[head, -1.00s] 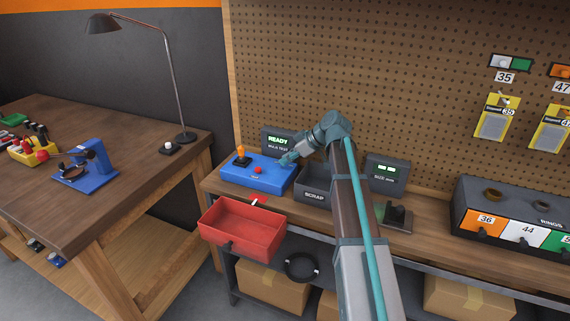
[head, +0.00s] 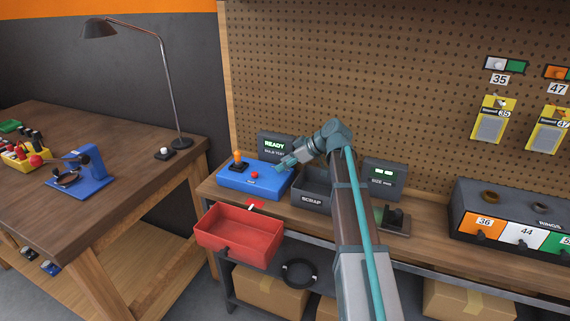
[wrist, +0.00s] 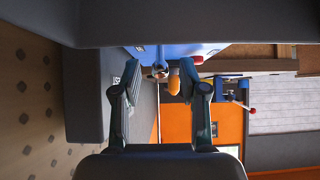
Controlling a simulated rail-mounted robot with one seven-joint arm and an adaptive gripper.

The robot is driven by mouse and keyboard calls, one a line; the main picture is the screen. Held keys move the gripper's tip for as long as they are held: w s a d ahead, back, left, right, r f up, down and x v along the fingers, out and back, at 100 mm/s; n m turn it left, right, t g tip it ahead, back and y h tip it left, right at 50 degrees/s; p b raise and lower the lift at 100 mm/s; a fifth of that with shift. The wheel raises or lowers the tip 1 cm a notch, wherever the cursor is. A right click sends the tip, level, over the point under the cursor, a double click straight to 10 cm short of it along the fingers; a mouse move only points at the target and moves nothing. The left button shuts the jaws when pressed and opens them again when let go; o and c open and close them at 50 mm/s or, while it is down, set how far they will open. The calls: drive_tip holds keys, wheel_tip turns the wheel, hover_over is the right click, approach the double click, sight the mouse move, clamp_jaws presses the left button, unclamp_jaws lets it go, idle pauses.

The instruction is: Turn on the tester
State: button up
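The orange lever tip (wrist: 174,86) shows between the fingers, farther off, and the blue box (wrist: 200,50) lies along the top of that sideways view.
A dark SCRAP bin (head: 313,200) and a size display (head: 383,178) stand right of the tester. A red tray (head: 238,240) sticks out below the bench front. A RINGS box (head: 510,215) is at right. The wooden table (head: 110,150) at left holds a lamp.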

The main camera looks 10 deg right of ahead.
drive_tip(key=v, duration=1.2)
idle(0.3)
